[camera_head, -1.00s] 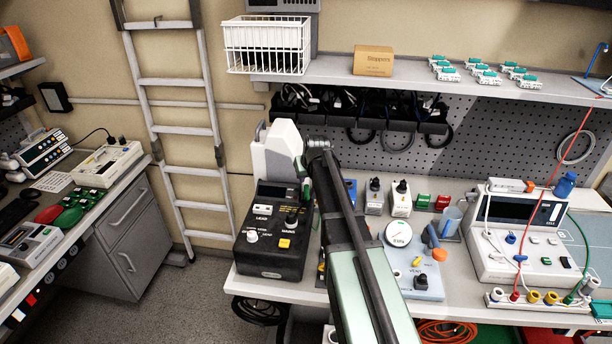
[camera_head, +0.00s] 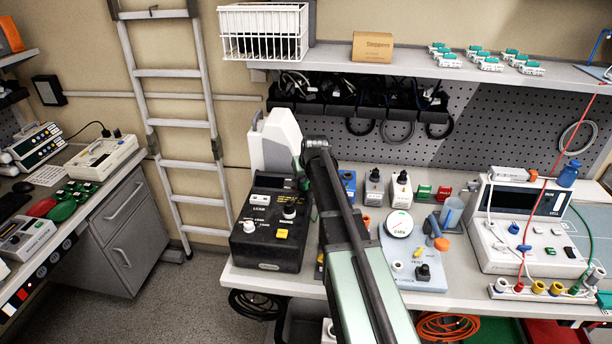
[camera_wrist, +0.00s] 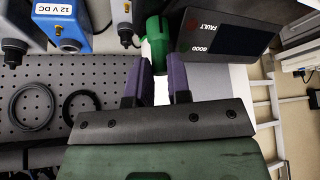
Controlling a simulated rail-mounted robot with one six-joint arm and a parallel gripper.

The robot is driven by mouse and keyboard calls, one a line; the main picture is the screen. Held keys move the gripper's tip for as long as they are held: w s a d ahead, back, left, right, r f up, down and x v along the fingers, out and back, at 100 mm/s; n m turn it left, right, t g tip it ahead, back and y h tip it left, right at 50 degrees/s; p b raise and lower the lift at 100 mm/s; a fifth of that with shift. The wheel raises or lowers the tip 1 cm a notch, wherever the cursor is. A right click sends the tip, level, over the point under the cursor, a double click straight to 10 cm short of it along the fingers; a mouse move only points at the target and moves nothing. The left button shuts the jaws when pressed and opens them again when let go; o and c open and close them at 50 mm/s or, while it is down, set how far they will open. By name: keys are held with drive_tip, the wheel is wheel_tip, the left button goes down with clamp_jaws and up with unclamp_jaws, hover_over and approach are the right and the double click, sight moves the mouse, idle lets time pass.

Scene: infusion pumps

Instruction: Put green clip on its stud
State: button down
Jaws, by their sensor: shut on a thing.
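In the wrist view my gripper (camera_wrist: 158,84) is shut on the green clip (camera_wrist: 157,42), which sticks out past the fingertips. Its lower part lies between the two purple-grey fingers. In the head view my forearm hides most of the gripper, and a sliver of green (camera_head: 304,184) shows beside my wrist. The clip is close to the black tester (camera_head: 268,226), near its display, which reads GOOD and FAULT in the wrist view (camera_wrist: 229,32). I cannot make out the stud in either view.
A white housing (camera_head: 274,140) stands behind the black tester. Blue and white boxes (camera_head: 401,190) stand right of my arm. A pale blue panel with a dial (camera_head: 399,224) and a white pump unit (camera_head: 512,232) are further right. A shelf (camera_head: 420,66) overhangs the bench.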

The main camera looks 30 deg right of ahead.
wheel_tip(320, 180, up, 5)
drive_tip(key=p, duration=0.4)
drive_tip(key=shift+f, duration=0.2)
